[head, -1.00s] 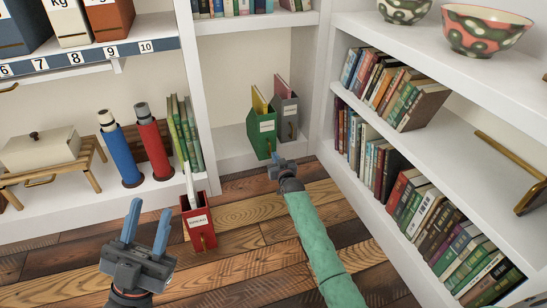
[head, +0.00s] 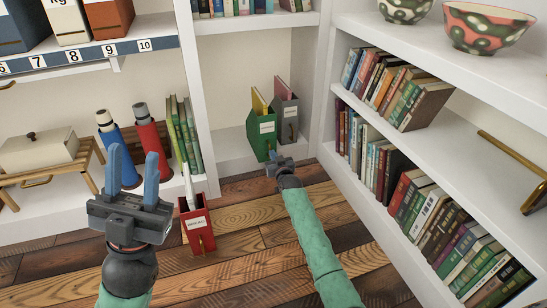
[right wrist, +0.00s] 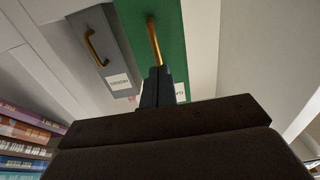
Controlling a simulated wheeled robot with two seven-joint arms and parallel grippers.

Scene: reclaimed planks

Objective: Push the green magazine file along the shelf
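The green magazine file (head: 262,131) stands upright on the low shelf of the middle bay, with a yellow item sticking out of its top. It fills the middle of the right wrist view (right wrist: 182,38), with its brass handle and label showing. My right gripper (head: 273,157) is low in front of the file. Its fingers are together in the right wrist view (right wrist: 157,76), empty, over the file's front near the handle. I cannot tell whether they touch it. My left gripper (head: 133,170) is open and empty, raised at the left, fingers pointing up.
A grey magazine file (head: 287,118) stands close to the right of the green one. A red magazine file (head: 197,227) stands on the plank floor. A blue bottle (head: 125,160) and a red bottle (head: 150,140) stand on the left shelf. Shelf space left of the green file is clear.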

